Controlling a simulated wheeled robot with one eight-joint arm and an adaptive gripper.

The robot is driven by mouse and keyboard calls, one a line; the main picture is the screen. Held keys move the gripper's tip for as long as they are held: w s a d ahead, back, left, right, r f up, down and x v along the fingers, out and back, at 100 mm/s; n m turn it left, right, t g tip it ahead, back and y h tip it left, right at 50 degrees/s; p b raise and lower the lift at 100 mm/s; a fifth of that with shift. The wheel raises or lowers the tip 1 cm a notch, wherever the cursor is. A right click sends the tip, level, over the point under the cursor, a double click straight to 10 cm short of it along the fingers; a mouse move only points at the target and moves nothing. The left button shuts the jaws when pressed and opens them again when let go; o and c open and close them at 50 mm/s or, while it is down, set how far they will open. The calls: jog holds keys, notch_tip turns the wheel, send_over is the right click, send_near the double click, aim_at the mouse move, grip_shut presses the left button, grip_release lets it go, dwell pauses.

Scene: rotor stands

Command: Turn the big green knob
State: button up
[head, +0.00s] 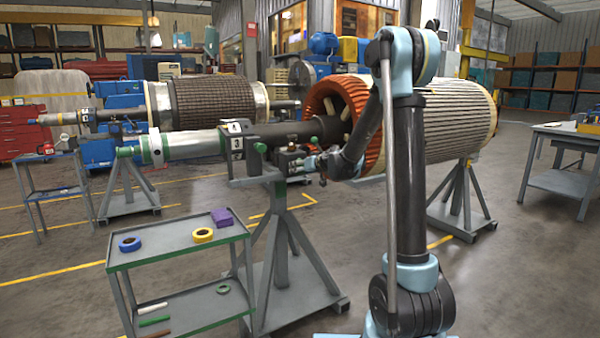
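A green knob (260,147) shows at the left side of the stand head that bears the grey rotor shaft. A smaller green spot (314,140) shows farther right, close to my gripper; I cannot tell whether it is also a knob. My gripper (312,164) is low in front of the shaft, to the right of the green knob and apart from it. It is small and dark among the stand's fittings. Its fingers are too small to tell whether they are open or touching anything.
The shaft (190,146) runs left from the orange-ended rotor (455,120). The grey stand (282,240) has splayed legs on the floor. A green-edged cart (180,250) with tape rolls stands in front at left. Open floor (520,280) lies to the right.

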jog(key=o, duration=1.1)
jog(key=shift+s+d, duration=0.1)
jog(key=v, duration=1.1)
jog(key=shift+s+d+r, duration=0.1)
jog(key=shift+s+d, duration=0.1)
jog(key=shift+s, duration=0.05)
jog(key=shift+s, duration=0.1)
